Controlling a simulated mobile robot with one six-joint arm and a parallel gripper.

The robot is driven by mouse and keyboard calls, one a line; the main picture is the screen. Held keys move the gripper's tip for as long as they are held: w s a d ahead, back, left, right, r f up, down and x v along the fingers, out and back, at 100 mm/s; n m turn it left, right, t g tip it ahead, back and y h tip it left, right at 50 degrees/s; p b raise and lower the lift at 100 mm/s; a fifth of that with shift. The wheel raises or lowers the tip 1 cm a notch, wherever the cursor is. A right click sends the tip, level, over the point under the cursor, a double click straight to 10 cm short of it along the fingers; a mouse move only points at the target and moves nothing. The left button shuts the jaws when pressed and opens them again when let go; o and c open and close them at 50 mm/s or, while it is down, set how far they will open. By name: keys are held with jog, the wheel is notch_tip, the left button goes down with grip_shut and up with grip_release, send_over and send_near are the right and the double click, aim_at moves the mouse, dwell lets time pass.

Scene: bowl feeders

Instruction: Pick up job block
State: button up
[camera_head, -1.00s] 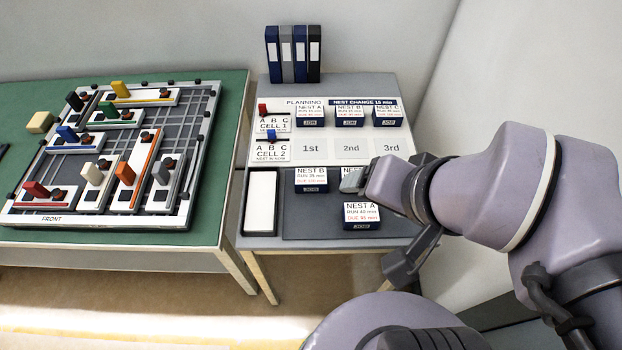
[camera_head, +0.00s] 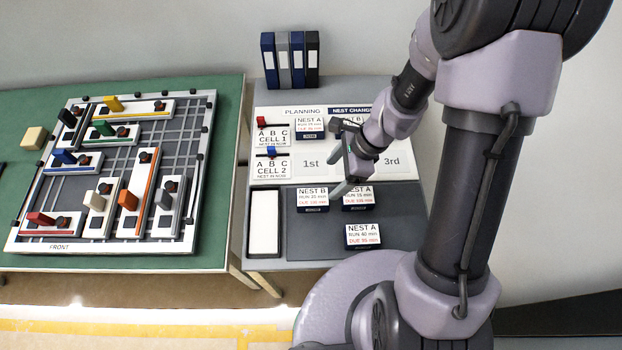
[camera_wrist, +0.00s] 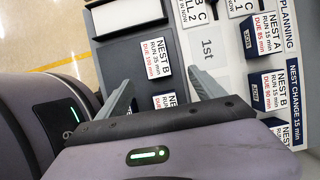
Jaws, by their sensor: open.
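Job blocks are dark blue with white labelled tops. On the dark tray (camera_head: 300,238), a NEST B block (camera_head: 313,199) is at the back left, a NEST A block (camera_head: 358,198) beside it, and another NEST A block (camera_head: 363,237) in front. My gripper (camera_head: 337,172) is open and empty above the board, near the tray's back edge. In the wrist view the NEST B block (camera_wrist: 148,61) shows beyond and between the open fingers (camera_wrist: 160,76), apart from them. A second tray block (camera_wrist: 165,101) is partly hidden by my gripper body.
The planning board (camera_head: 290,180) holds a NEST A block (camera_head: 309,128) and a NEST B block (camera_head: 352,118), partly hidden by my arm. Red and blue markers sit on the cell cards. A white tray (camera_head: 264,222) lies left. Binders (camera_head: 290,60) stand behind. A fixture board (camera_head: 120,245) is on the green table.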

aim_at(313, 197)
jog(key=b+x, duration=0.3)
jog(key=x, duration=0.4)
jog(key=shift+f, duration=0.15)
jog(key=b+x, duration=0.1)
jog(key=x, duration=0.1)
jog(key=b+x, duration=0.1)
jog(key=x, duration=0.1)
jog(key=a+b+x, duration=0.1)
jog(key=shift+s+a+f, duration=0.1)
jog(key=shift+s+f, duration=0.1)
jog(key=shift+s, duration=0.2)
jog(key=shift+r, duration=0.1)
jog(key=c, duration=1.6)
